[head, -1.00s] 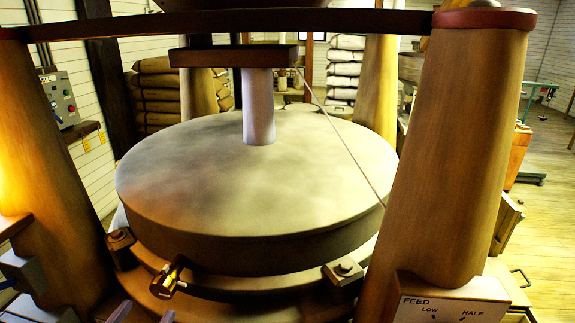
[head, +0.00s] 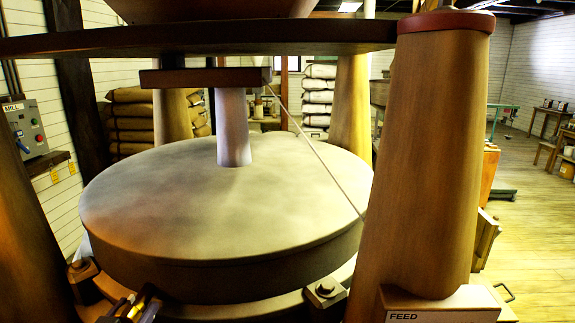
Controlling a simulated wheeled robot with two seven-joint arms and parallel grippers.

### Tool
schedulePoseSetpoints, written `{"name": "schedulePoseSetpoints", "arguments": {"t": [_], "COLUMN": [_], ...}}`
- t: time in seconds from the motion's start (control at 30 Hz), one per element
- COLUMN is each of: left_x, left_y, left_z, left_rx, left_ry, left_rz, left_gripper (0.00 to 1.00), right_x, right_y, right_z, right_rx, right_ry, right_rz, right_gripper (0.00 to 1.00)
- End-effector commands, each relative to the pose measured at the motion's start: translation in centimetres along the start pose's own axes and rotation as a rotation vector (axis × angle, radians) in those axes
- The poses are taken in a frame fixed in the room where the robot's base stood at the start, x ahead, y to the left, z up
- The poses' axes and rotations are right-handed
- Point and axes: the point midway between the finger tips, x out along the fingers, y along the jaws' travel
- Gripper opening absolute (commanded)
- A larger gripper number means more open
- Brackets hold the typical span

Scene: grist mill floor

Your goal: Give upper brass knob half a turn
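A small brass-coloured fitting (head: 134,301) shows at the bottom left, low in front of the round millstone (head: 215,205). I cannot tell whether it is the upper brass knob. My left gripper (head: 130,310) is at the bottom edge, close to this fitting; its finger shapes lie beside the brass part. Contact between them, and whether the fingers are closed, cannot be made out. The top of the FEED panel (head: 440,304) is at the bottom right, at the foot of the thick post; the rest of it is cut off. My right gripper is out of view.
The thick wooden post (head: 425,160) stands at the right front, and a dark beam (head: 200,38) crosses above the stone. Bolted blocks (head: 325,291) sit at the stone's lower rim. The MILL control box (head: 25,128) is on the left wall. Open floor lies right.

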Motion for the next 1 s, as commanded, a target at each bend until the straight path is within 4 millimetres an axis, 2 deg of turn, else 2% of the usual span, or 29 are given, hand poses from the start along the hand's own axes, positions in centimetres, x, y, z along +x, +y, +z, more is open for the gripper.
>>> {"name": "schedulePoseSetpoints", "arguments": {"t": [0.03,0.23,0.37,0.57,0.77,1.0], "left_x": [0.0,0.0,0.0,0.0,0.0,0.0], "left_y": [0.0,0.0,0.0,0.0,0.0,0.0], "left_z": [0.0,0.0,0.0,-0.1,0.1,0.0], "left_rx": [0.0,0.0,0.006,0.212,0.223,0.445], "left_ry": [0.0,0.0,0.0,-0.002,-0.001,-0.001], "left_rz": [0.0,0.0,0.0,-0.001,-0.001,0.0], "left_gripper": [0.42,0.0,0.0,0.0,0.0,0.0], "right_x": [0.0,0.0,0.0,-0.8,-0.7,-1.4], "right_y": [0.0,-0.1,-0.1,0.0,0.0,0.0], "right_z": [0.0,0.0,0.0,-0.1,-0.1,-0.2], "right_rx": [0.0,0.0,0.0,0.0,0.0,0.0], "right_ry": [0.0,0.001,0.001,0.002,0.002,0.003], "right_rz": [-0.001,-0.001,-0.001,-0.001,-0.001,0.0], "right_gripper": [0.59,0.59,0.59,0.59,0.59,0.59]}}
